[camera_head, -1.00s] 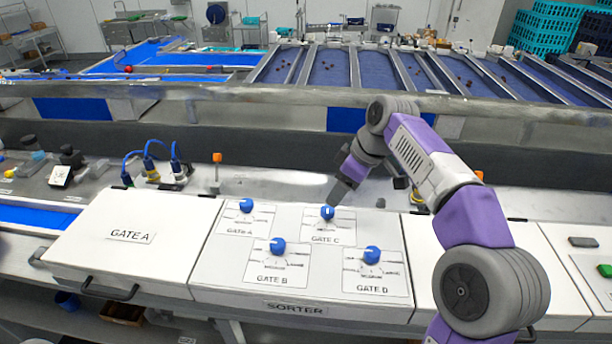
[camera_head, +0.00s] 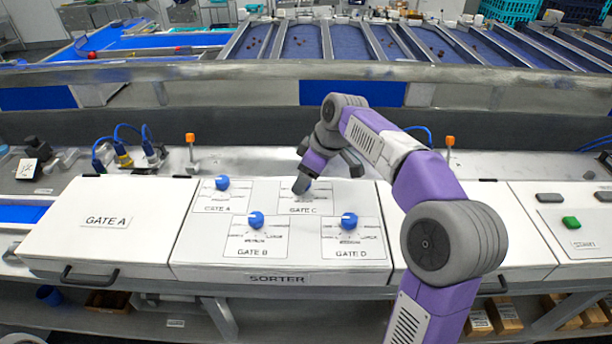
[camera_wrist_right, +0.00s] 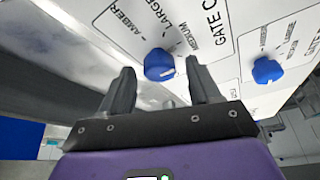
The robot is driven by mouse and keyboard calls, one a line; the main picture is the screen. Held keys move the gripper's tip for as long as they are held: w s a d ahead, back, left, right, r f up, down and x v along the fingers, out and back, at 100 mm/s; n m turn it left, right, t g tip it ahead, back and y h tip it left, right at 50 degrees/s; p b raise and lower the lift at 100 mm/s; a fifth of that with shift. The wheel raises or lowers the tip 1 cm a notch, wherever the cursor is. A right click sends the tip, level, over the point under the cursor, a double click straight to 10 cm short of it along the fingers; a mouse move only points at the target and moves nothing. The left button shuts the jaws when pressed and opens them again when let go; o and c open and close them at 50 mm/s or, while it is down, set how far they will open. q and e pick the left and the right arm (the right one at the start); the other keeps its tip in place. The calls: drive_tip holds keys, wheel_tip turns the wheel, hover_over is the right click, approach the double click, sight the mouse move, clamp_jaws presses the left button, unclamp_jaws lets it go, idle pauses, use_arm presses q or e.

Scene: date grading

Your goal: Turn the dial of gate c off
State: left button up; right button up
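The gate C dial is a blue knob on the white sorter panel (camera_head: 190,247). In the head view it is mostly hidden behind a finger of my right gripper (camera_head: 327,178). In the right wrist view the gate C dial (camera_wrist_right: 159,65) shows between and beyond the two open fingertips, with a white mark on its face. The fingers are apart and I see no contact. The printed words amber, large and medium stand around it; the setting it points to is unclear. My left gripper is not in view.
Other blue dials are close by: gate A (camera_head: 222,183), gate B (camera_head: 256,219) and gate D (camera_head: 349,220). A white gate A lid (camera_head: 105,222) lies left. A green button (camera_head: 571,222) is at the right. A metal rail (camera_head: 300,70) runs behind.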

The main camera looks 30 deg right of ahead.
drive_tip(key=c, duration=1)
drive_tip(key=shift+o, duration=0.2)
drive_tip(key=m, duration=0.2)
drive_tip(key=m+h, duration=0.1)
drive_tip(key=m, duration=0.1)
drive_tip(key=shift+a+m+t+h, duration=0.15)
drive_tip(key=shift+m+t+h, duration=0.15)
drive_tip(key=shift+m+t, duration=0.1)
drive_tip(key=m+h, duration=0.1)
drive_tip(key=m, duration=0.3)
drive_tip(key=shift+a+m+h, duration=0.1)
drive_tip(key=shift+m+h, duration=0.2)
drive_tip(key=shift+h, duration=0.1)
drive_tip(key=m+h, duration=0.1)
drive_tip(key=m, duration=0.3)
drive_tip(key=shift+a+g+h+b, duration=0.15)
drive_tip(key=shift+g+h+b, duration=0.15)
drive_tip(key=shift+h, duration=0.1)
drive_tip(key=shift+w+m+g+h, duration=0.1)
drive_tip(key=shift+m+g+h, duration=0.45)
drive_tip(key=shift+m, duration=1.75)
drive_tip(key=o, duration=1)
